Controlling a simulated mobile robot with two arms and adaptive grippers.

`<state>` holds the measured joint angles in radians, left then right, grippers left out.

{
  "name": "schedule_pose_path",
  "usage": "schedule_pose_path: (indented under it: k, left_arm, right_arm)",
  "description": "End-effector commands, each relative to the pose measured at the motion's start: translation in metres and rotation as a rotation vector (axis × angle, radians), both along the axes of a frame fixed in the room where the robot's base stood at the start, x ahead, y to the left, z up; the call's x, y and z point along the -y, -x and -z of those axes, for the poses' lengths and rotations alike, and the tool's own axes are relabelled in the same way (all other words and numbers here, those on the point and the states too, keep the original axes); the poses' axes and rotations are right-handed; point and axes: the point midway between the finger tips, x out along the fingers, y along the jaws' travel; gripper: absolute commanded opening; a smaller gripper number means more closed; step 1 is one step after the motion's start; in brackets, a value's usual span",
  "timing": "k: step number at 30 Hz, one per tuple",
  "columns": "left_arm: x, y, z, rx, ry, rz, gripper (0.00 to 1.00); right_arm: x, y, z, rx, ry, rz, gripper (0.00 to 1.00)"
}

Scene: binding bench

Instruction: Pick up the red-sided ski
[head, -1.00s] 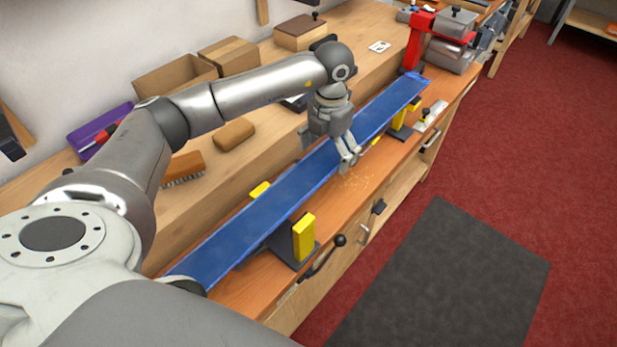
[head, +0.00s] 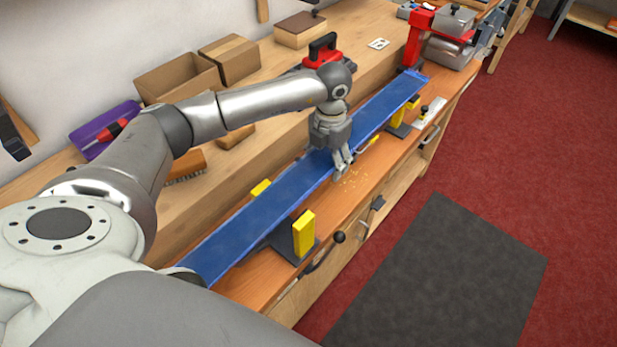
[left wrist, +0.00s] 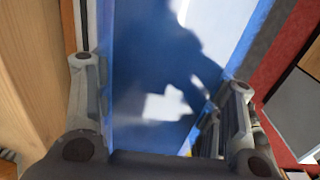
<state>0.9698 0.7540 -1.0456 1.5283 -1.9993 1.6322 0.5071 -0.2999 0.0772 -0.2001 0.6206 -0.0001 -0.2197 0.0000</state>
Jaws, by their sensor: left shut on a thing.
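A long blue ski (head: 265,212) lies base up along the bench on vise supports. No red side shows in these views. My left gripper (head: 338,165) is over the ski's middle, shut across its width. In the left wrist view the ski (left wrist: 150,75) runs between the two fingers (left wrist: 160,105), one at each edge. In the head view the far finger is mostly hidden. My right gripper is not in view.
Yellow-padded vises (head: 303,234) stand under the ski. Cardboard boxes (head: 182,75), a brush (head: 186,166) and a purple tray (head: 100,130) lie behind. A red-framed device (head: 418,38) stands beyond the far end. A dark mat (head: 440,265) covers the floor at right.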

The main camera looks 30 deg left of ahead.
Motion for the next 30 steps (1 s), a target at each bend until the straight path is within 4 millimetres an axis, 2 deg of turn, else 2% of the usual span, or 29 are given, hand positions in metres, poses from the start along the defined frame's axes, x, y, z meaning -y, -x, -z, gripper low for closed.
schedule_pose_path:
  k: [7, 10, 13, 15, 21, 30]
  left_arm:
    - [0.0, -0.002, -0.005, 0.005, 0.001, 0.0, 0.33]
    - [0.0, -0.002, -0.014, 0.007, 0.001, -0.001, 0.34]
    - [0.0, -0.002, -0.029, 0.01, 0.0, 0.001, 0.34]
    - [0.0, -0.003, -0.041, 0.01, 0.001, 0.001, 0.24]
    - [0.0, -0.002, -0.076, 0.008, 0.001, 0.001, 0.24]
    - [0.0, -0.001, -0.107, 0.005, 0.001, 0.0, 0.24]
  right_arm:
    - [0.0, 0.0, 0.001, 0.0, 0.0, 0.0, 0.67]
    - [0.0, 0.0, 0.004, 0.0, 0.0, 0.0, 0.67]
    - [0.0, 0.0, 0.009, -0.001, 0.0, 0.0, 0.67]
    - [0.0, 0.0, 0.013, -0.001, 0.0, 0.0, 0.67]
    - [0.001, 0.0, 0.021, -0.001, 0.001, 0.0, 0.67]
    - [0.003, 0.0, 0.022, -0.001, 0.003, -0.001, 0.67]
